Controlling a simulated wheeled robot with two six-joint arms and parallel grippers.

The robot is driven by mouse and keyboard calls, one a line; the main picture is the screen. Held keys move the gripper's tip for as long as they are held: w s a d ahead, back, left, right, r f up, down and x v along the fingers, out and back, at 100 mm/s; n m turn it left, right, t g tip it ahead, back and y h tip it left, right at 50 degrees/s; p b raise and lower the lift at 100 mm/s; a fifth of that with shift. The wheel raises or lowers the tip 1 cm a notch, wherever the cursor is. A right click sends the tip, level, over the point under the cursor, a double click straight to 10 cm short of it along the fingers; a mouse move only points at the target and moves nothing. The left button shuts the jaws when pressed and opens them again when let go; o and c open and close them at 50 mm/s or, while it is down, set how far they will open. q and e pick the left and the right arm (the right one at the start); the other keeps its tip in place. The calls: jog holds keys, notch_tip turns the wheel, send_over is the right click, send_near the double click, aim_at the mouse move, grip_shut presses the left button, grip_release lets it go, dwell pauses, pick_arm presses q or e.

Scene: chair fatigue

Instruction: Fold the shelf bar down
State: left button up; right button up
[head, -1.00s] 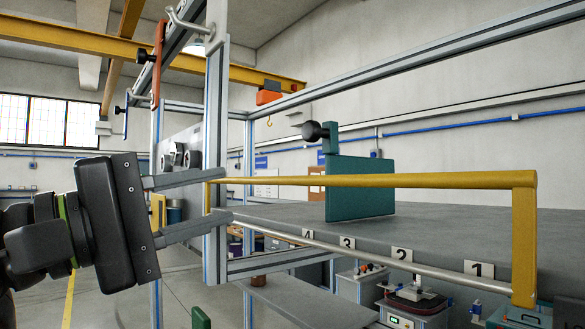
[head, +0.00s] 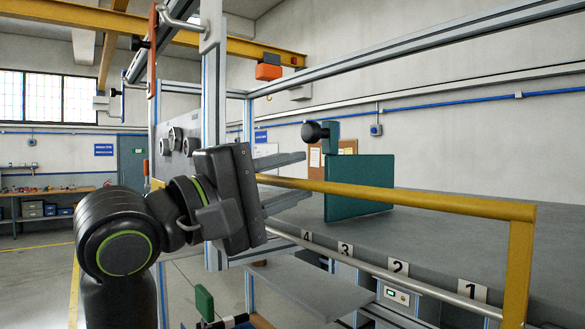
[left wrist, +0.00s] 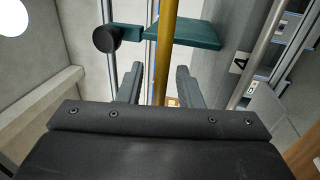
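The yellow shelf bar (head: 420,200) stands raised along the front edge of the grey shelf (head: 400,230). Its right upright goes down to the steel rod by label 1. My left gripper (head: 304,175) is open at the bar's left part, one finger above the bar and one below it in the head view. In the left wrist view the bar (left wrist: 166,60) runs between the two fingers (left wrist: 160,84), with gaps on both sides. The bar's left end is hidden behind my gripper. My right gripper is not in view.
A teal plate (head: 358,184) with a black knob (head: 314,132) stands on the shelf behind the bar. An aluminium post (head: 213,100) rises just behind my left gripper. A steel rod (head: 400,281) runs along the shelf's front edge, below the numbered labels.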

pick_arm(q)
jog(key=shift+w+d, duration=0.2)
jog(key=shift+d, duration=0.05)
grip_shut()
dwell(0.4)
